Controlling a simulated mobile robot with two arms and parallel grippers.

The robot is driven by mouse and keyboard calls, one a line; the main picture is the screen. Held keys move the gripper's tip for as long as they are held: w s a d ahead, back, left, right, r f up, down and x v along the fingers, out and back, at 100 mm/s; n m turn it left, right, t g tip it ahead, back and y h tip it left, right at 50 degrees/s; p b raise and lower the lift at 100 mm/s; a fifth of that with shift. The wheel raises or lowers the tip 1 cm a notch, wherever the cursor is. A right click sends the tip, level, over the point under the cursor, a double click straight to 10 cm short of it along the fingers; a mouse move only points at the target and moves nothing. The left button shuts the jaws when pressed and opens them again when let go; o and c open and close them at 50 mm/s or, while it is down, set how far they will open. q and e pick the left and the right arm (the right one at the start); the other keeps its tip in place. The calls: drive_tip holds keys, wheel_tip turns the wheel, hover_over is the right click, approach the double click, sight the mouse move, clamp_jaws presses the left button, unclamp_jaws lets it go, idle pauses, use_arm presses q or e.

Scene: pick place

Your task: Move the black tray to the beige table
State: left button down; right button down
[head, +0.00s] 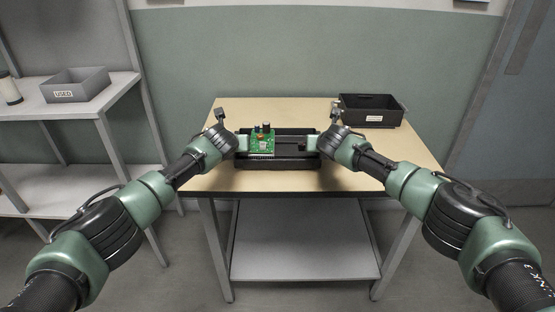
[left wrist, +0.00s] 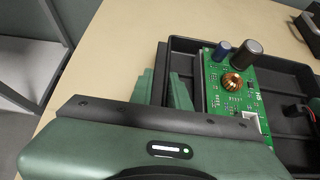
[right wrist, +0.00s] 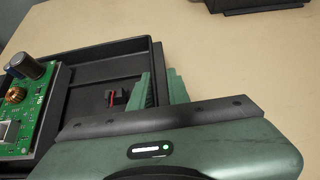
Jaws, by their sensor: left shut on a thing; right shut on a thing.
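The black tray (head: 290,163) is at the front middle of the beige table (head: 240,107); I cannot tell whether it rests on the top or hangs just above it. A green circuit board (head: 262,146) with a copper coil and capacitors lies in its left part. A small black part with a red wire (right wrist: 118,97) lies in its right part. My left gripper (left wrist: 170,90) is shut on the tray's left wall. My right gripper (right wrist: 160,88) is shut on its right wall. Part of each wall is hidden by the fingers.
A black bin (head: 371,111) with a white label stands at the table's back right. A grey bin labelled USED (head: 76,86) and a white-and-black cylinder stand on the white shelf (head: 110,84) at left. The table's back left is clear. A lower shelf (head: 300,245) is empty.

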use_arm(q)
drive_tip(key=shift+a+f, duration=0.25)
drive_tip(key=shift+f, duration=0.2)
use_arm(e)
drive_tip(key=shift+d+f, duration=0.2)
drive_tip(key=shift+f, duration=0.3)
use_arm(q)
drive_tip(key=c, duration=1.8)
unclamp_jaws()
drive_tip(key=shift+f+b, duration=0.2)
drive_tip(key=shift+b, duration=0.2)
use_arm(e)
drive_tip(key=c, duration=1.8)
unclamp_jaws()
drive_tip(key=shift+f, duration=0.15)
use_arm(q)
drive_tip(key=o, duration=0.5)
drive_tip(key=shift+r, duration=0.15)
drive_tip(key=shift+c, duration=0.2)
use_arm(e)
drive_tip(key=o, duration=0.5)
drive_tip(key=shift+c, duration=0.2)
use_arm(q)
drive_tip(key=shift+d, duration=0.1)
use_arm(e)
drive_tip(key=shift+a+r, duration=0.1)
drive_tip(key=shift+r, duration=0.1)
use_arm(q)
drive_tip(key=shift+s+d+r, duration=0.1)
drive_tip(key=shift+s+r, duration=0.05)
